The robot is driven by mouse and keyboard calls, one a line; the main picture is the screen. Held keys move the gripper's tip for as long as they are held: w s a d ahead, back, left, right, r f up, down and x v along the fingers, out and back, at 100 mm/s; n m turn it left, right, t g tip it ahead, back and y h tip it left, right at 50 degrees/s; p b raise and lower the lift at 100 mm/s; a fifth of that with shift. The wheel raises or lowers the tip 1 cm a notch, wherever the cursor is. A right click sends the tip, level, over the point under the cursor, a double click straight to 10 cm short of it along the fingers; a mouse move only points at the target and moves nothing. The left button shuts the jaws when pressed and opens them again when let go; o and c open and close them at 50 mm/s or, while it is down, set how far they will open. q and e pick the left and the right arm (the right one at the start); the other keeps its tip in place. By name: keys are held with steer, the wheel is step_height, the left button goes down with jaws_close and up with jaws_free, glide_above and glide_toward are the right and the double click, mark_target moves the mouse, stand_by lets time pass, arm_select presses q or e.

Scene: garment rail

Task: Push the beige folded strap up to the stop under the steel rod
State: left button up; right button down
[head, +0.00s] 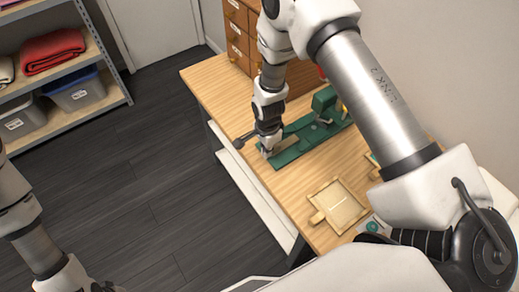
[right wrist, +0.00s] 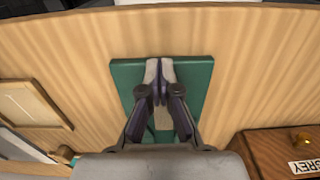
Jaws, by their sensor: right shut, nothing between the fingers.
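The green fixture board (head: 291,153) lies on the wooden table, with an upright green block (head: 324,99) toward its far end. My right gripper (head: 266,152) is at the board's near end, shut and empty. In the right wrist view its fingertips (right wrist: 159,68) meet over the green board (right wrist: 193,76). A beige strip, seemingly the folded strap (right wrist: 163,119), shows between the fingers, partly hidden by them. I cannot tell whether the fingertips touch it. The steel rod and the stop cannot be made out clearly. My left arm shows at the lower left, its gripper out of frame.
A shallow wooden tray (head: 338,206) lies on the table to the right of the board. A wooden drawer cabinet (head: 238,38) stands at the back. Dark floor lies between.

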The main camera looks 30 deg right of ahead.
mark_target(291, 140)
steer(key=shift+w+d+f, duration=0.1)
steer(key=shift+w, duration=0.1)
steer(key=shift+d, duration=0.25)
steer(key=d, duration=0.3)
steer(key=d+p, duration=0.1)
steer(key=d, duration=0.2)
steer(key=w+d, duration=0.1)
steer(key=d, duration=0.1)
steer(key=shift+w+d+p, duration=0.1)
steer(key=shift+d+p, duration=0.25)
steer(key=shift+d, duration=0.35)
steer(key=shift+a, duration=0.1)
